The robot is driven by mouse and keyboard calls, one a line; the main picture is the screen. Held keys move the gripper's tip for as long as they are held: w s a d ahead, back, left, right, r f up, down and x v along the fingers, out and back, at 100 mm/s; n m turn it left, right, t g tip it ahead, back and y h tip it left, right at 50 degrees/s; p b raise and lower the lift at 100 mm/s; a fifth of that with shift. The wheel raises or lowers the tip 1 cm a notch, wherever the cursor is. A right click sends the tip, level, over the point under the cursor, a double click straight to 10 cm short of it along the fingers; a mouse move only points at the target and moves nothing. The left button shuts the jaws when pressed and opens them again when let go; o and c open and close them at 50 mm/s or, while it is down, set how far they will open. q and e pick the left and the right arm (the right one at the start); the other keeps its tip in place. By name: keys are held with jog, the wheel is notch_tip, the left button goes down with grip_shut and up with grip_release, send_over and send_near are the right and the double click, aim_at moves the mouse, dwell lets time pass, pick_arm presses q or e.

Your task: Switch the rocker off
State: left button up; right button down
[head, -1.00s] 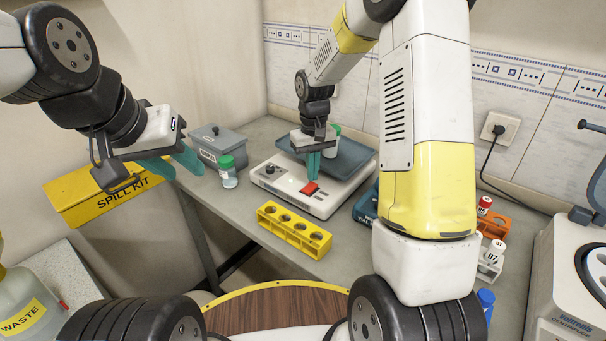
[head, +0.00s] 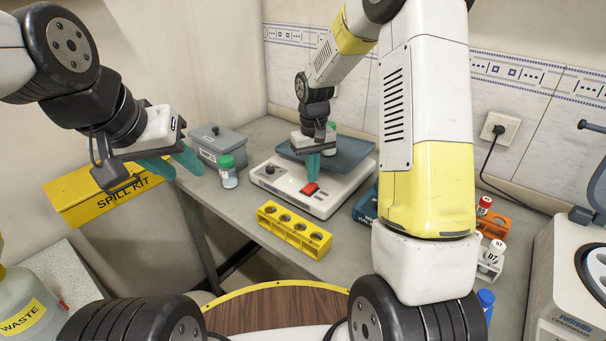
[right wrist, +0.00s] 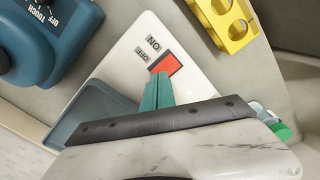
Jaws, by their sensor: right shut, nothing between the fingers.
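The rocker (head: 326,203) is a white box on the bench with a grey-blue tray (head: 350,153) on top. Its red switch (head: 309,188) is on the front. In the right wrist view the red switch (right wrist: 168,64) lies beside the ON and OFF labels; I cannot tell which side is pressed. My right gripper (head: 312,179) is shut and empty, pointing down with its fingertips right at the switch. In the wrist view its teal fingertips (right wrist: 160,78) overlap the switch's edge; contact is unclear. My left gripper (head: 172,163) is open and empty, in the air at left.
A yellow rack (head: 294,230) stands in front of the rocker. A green-capped bottle (head: 228,175) and a grey lidded box (head: 217,146) are to its left. A blue device (right wrist: 45,35) sits close on its other side. An orange rack (head: 494,222) and a centrifuge (head: 570,270) are at right.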

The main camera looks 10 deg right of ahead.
jog(key=shift+f, duration=0.75)
dwell(0.3)
jog(key=shift+r, duration=3.55)
jog(key=s+d+r+m+t+y, duration=0.1)
jog(key=s+d+r+t, duration=0.15)
jog(key=s+r, duration=0.85)
jog(key=s+r+m+t+y, duration=0.1)
jog(key=s+r+t, duration=0.2)
jog(key=s, duration=1)
jog(key=shift+r+t, duration=0.35)
jog(key=shift+r, duration=0.1)
